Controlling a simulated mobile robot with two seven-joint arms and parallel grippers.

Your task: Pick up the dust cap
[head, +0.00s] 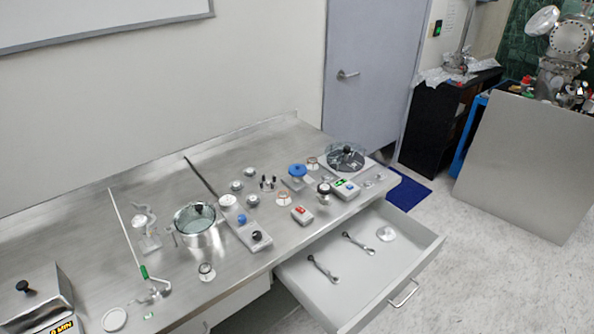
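I cannot tell for sure which object is the dust cap. A pale round disc (386,233) lies flat in the open drawer (345,285), at its far right. Another flat whitish disc (114,319) lies on the steel bench (75,262) near the front left edge. Several small metal parts with round tops also stand on the bench, too small to name. Neither of my grippers is in view.
Two wrench-like tools (323,268) (358,242) lie in the drawer. A glass-topped metal pot (199,235), a blue-topped part (297,171) and a dark round fixture (346,158) crowd the bench. The pulled-out drawer juts over open floor. A large grey panel (525,165) stands right.

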